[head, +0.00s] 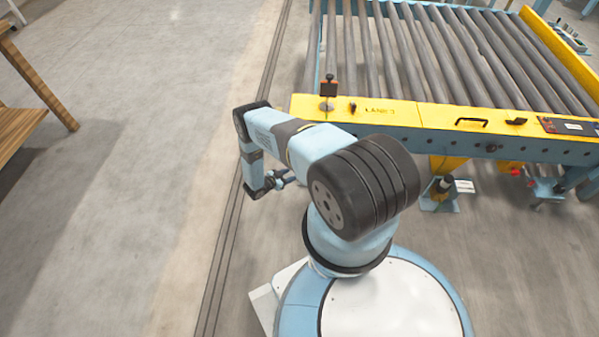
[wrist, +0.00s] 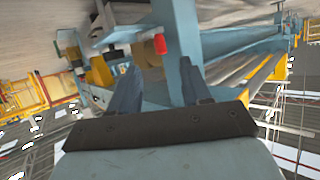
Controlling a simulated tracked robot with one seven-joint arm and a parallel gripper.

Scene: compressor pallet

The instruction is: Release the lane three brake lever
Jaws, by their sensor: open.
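The lane three conveyor has a yellow front rail (head: 400,112) lettered "LANE 3", on a blue frame. I cannot tell for sure which part is its brake lever. A red knob (head: 515,171) shows below the rail at the right. A red-ended part (wrist: 160,44) also shows beyond my fingers in the wrist view. My gripper (head: 288,178) is low, left of the conveyor, partly behind my arm. In the wrist view its two fingers (wrist: 160,92) are apart, with nothing clearly held between them.
A black handle (head: 472,121) and an orange-and-black panel (head: 570,126) sit on the rail. A foot-like fitting with a white tag (head: 464,186) stands under it. Grey rollers (head: 430,50) lie behind. A wooden bench (head: 18,120) is far left; open floor lies between.

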